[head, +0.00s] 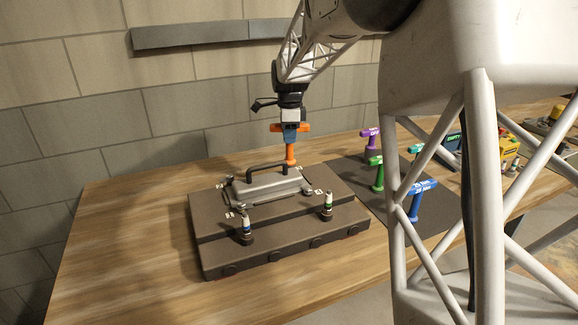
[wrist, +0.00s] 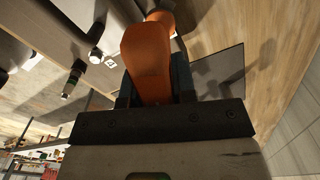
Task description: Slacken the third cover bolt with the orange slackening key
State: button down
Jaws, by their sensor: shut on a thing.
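The orange slackening key (head: 291,152) is upright in my gripper (head: 290,129), which is shut on its T-handle. The handle also fills the middle of the wrist view (wrist: 148,62). The key's lower end shows just behind the black handle of the grey cover (head: 268,188). I cannot tell whether it touches a bolt. The cover sits on a dark engine block (head: 290,242) with small white number tags at its corners. One tag (wrist: 110,63) reads 4 in the wrist view. The third bolt cannot be picked out with certainty.
Two upright plugs with coloured bands, one blue (head: 246,228) and one green (head: 327,205), stand at the block's front. Purple (head: 370,138), green (head: 377,174) and blue (head: 417,200) keys stand on a dark mat (head: 350,176) to the right. The table's left side is clear.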

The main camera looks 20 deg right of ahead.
jog(key=n, duration=0.4)
jog(key=shift+n, duration=0.3)
jog(key=n, duration=0.4)
jog(key=shift+r, duration=0.1)
jog(key=shift+r, duration=2.7)
